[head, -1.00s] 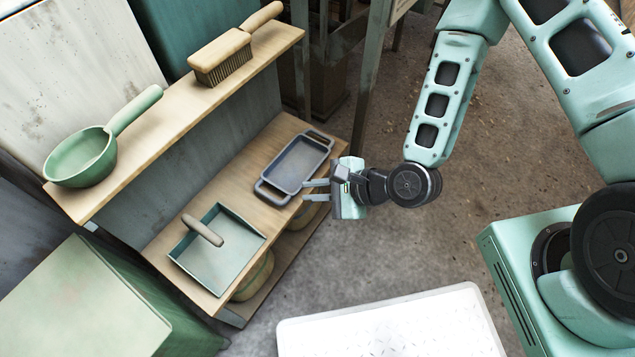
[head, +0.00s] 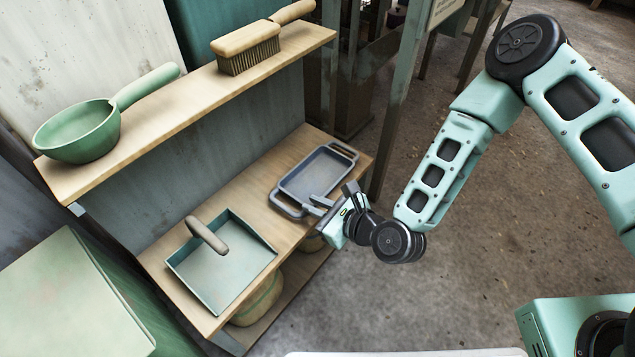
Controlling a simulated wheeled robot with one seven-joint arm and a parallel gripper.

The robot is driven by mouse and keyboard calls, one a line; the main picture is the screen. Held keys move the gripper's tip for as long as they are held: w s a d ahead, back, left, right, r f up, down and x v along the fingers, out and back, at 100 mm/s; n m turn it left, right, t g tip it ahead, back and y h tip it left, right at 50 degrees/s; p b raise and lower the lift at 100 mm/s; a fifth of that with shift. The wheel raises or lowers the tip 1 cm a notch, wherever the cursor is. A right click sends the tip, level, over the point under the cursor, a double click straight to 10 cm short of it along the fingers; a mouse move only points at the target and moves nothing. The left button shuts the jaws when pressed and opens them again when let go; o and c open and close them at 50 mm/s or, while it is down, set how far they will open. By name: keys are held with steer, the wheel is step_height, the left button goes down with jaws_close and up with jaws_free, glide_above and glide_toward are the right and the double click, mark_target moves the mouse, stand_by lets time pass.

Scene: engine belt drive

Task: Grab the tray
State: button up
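The tray (head: 316,175) is a blue-grey rectangular tray with a raised rim and a loop handle at each end. It lies on the lower wooden shelf, at its right part. My gripper (head: 311,207) is at the tray's near right corner, beside the near handle (head: 288,207), with its fingers pointing left. The fingertips overlap the tray's edge in the view. I cannot tell whether they touch it or have closed on it.
A teal dustpan (head: 240,270) lies left of the tray on the lower shelf (head: 190,307). The upper shelf (head: 180,110) holds a green ladle-like pan (head: 78,133) and a wooden brush (head: 248,49). A metal post (head: 394,100) stands right of the shelves.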

mark_target(297, 199)
steer(key=shift+w+a+f, duration=0.3)
steer(key=shift+w+a, duration=0.1)
steer(key=shift+a, duration=0.1)
steer(key=b+x, duration=0.1)
steer(key=x, duration=0.1)
steer(key=b+x, duration=0.2)
steer(key=shift+f, duration=0.35)
steer(key=shift+w+a+f, duration=0.1)
steer(key=shift+w+a, duration=0.2)
steer(key=shift+a, duration=0.05)
jaws_close()
